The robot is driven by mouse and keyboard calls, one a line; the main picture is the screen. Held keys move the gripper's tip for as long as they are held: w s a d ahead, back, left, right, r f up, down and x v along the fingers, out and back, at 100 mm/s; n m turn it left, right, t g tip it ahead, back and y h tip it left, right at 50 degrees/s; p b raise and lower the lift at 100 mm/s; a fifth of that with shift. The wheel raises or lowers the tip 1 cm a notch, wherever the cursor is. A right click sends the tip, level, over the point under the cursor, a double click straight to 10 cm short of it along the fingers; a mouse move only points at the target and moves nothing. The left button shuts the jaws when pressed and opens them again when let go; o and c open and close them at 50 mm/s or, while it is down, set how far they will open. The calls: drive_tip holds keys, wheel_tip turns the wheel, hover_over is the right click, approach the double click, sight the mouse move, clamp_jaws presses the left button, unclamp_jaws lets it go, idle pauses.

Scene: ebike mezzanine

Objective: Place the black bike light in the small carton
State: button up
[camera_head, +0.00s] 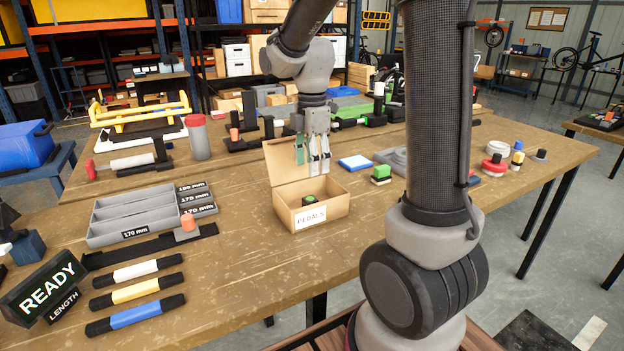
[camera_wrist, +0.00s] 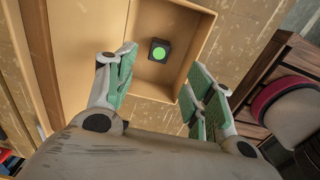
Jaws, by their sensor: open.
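The small carton (camera_head: 338,209), labelled PEDALS, stands open on the wooden table with its flap raised at the back. A small black block with a round green top (camera_head: 309,200), which looks like the bike light, lies inside it. In the wrist view the black block (camera_wrist: 158,50) rests on the carton floor, apart from the carton walls (camera_wrist: 201,27). My gripper (camera_head: 313,168) is above the carton, pointing down. Its fingers (camera_wrist: 162,72) are spread with nothing between them, and the block is clear of both.
A grey sorting tray (camera_head: 135,216) and several coloured-sleeve bars lie left. The tabletop in front of the carton is clear.

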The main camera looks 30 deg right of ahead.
drive_tip(key=s+r+m+t, duration=0.2)
drive_tip(key=s+r+m, duration=0.2)
drive_tip(key=s+m, duration=0.5)
drive_tip(key=s+d+r+m+t, duration=0.1)
drive_tip(key=s+r+m, duration=0.3)
drive_tip(key=s+m, duration=0.5)
drive_tip(key=shift+s+d+r+t, duration=0.15)
drive_tip(key=shift+s+d+t, duration=0.15)
drive_tip(key=shift+s+t, duration=0.5)
drive_tip(key=shift+s, duration=0.2)
